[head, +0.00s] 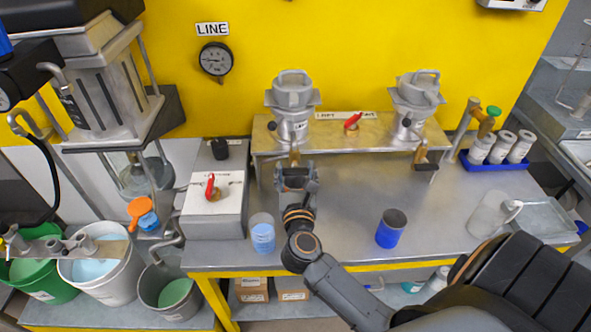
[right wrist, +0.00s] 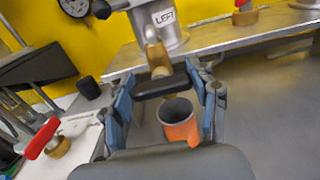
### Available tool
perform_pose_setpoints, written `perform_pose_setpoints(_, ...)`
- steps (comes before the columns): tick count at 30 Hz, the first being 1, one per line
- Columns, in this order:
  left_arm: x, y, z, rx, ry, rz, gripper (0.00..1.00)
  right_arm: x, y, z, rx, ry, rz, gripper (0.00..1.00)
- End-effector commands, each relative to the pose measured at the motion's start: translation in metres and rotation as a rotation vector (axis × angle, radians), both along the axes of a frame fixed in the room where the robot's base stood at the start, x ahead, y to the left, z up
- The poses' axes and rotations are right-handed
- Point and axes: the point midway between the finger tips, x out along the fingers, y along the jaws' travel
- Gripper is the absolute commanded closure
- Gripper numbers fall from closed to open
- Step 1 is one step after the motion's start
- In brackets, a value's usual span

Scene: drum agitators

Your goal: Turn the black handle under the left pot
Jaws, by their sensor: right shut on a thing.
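The left pot (head: 292,105) is a grey metal vessel on the raised shelf, labelled LEFT in the right wrist view (right wrist: 165,18). Under it a brass valve (right wrist: 157,58) carries the black handle (right wrist: 160,87). My right gripper (head: 296,180) is below the left pot at the shelf's front edge. In the right wrist view its blue-padded fingers (right wrist: 165,100) are on either side of the handle, shut on it. The handle lies across between them. In the head view the gripper mostly hides the handle. My left gripper is not in view.
An orange cup (right wrist: 178,120) stands below the handle. A right pot (head: 415,105) with its own black handle (head: 425,164) stands on the same shelf. A blue cup (head: 391,228), a light blue beaker (head: 262,235) and a red-levered box (head: 213,205) are nearby.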

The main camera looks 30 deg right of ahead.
Motion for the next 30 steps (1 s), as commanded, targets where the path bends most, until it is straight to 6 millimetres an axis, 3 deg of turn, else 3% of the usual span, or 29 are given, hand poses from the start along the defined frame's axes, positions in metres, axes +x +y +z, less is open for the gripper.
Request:
perform_pose_setpoints(11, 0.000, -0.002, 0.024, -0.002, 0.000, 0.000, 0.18, 0.000, 0.001, 0.003, -0.155, 0.099, -0.001, 0.72)
perform_pose_setpoints(30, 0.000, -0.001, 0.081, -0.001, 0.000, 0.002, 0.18, 0.002, 0.003, 0.002, -0.667, 0.414, 0.001, 0.72)
